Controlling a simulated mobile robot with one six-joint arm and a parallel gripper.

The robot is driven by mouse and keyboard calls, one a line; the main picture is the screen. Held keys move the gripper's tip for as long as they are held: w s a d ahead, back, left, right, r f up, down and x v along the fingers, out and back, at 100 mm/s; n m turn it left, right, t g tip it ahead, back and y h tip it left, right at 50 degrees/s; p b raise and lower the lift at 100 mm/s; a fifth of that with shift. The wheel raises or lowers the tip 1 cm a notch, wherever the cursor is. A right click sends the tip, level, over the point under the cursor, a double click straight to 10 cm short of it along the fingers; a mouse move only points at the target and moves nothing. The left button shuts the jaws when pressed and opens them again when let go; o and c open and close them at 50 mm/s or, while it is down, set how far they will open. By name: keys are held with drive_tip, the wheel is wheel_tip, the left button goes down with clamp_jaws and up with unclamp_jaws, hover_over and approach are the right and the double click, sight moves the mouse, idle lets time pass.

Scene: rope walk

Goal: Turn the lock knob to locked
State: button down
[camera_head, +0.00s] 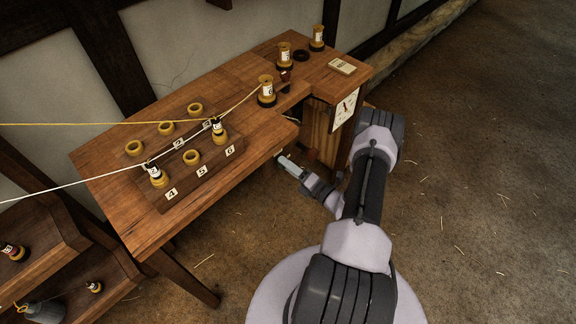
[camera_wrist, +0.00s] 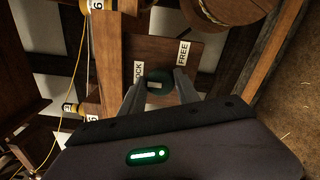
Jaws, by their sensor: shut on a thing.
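The lock knob (camera_wrist: 157,75) shows in the wrist view as a dark green round piece on a brown wooden panel (camera_wrist: 160,48). The "LOCK" label (camera_wrist: 138,73) is on its left and the "FREE" label (camera_wrist: 183,53) on its upper right. My gripper (camera_wrist: 158,86) has one finger on each side of the knob and is shut on it. A small pale mark shows on the knob, but I cannot tell which label it points to. In the head view my gripper (camera_head: 281,157) is at the bench's front edge, and the knob is hidden there.
The wooden bench (camera_head: 110,205) carries a board with numbered rings (camera_head: 191,157) and several yellow bobbins (camera_head: 266,91). A yellow line (camera_head: 80,124) and a white line (camera_head: 70,188) run off to the left. A dial card (camera_head: 345,108) hangs at the bench's right end. The floor at right is clear.

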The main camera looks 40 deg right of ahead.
idle(0.4)
drive_tip(key=c, duration=0.9)
unclamp_jaws()
drive_tip(key=s+p, duration=0.1)
drive_tip(key=s, duration=0.4)
drive_tip(key=s+d+p, duration=0.1)
drive_tip(key=s, duration=0.5)
drive_tip(key=s+p, duration=0.1)
drive_tip(key=s, duration=0.5)
drive_tip(key=shift+s+d, duration=0.15)
drive_tip(key=shift+s, duration=0.05)
